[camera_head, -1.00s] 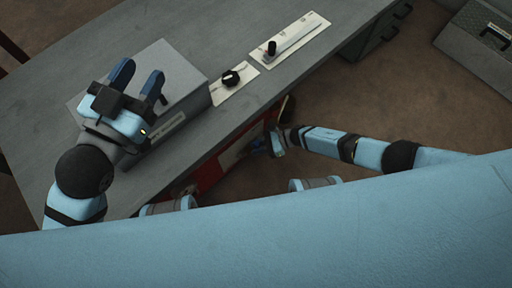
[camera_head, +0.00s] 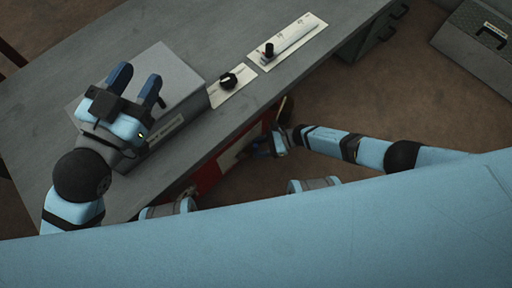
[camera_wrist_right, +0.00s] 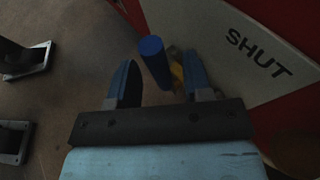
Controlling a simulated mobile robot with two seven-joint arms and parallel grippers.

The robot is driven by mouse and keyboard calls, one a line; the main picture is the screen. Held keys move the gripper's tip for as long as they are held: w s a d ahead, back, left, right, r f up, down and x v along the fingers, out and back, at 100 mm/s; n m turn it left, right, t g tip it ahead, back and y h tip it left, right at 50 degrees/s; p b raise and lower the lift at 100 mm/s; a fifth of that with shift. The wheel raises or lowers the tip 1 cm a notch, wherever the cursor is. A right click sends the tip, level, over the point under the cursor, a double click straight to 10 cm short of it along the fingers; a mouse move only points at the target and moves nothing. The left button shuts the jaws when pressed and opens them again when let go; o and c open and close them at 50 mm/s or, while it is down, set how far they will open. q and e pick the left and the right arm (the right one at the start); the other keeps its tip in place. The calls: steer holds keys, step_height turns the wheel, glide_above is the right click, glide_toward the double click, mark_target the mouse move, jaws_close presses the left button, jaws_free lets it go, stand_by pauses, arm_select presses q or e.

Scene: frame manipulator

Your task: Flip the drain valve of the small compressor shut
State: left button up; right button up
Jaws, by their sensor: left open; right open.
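The small compressor shows as a red body (camera_head: 209,174) under the table's front edge, mostly hidden by the table. In the right wrist view its red panel (camera_wrist_right: 215,12) carries a pale plate (camera_wrist_right: 215,50) marked "SHUT". A blue cylindrical handle (camera_wrist_right: 154,60), apparently the drain valve's, stands between the fingers of my open right gripper (camera_wrist_right: 158,68). A yellow brass-like part (camera_wrist_right: 177,74) shows behind it, partly hidden by the right finger. I cannot tell whether either finger touches the handle. My left gripper (camera_head: 137,82) is open and empty above a grey box.
The grey box (camera_head: 180,72) stands on the grey table (camera_head: 60,145). A black knob (camera_head: 228,80) and a slider plate (camera_head: 291,42) are on the tabletop. A grey toolbox (camera_head: 470,40) stands on the floor at upper right. Dark metal feet (camera_wrist_right: 26,58) show at left in the wrist view.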

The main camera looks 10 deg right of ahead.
arm_select(q)
steer(key=shift+s+d+f+n+g+p, duration=0.35)
steer(key=shift+s+d+n+g+p, duration=0.2)
steer(key=shift+n+p, duration=0.5)
arm_select(e)
steer(key=v, duration=1.2)
steer(key=shift+d, duration=0.15)
arm_select(q)
steer(key=shift+s+a, duration=0.1)
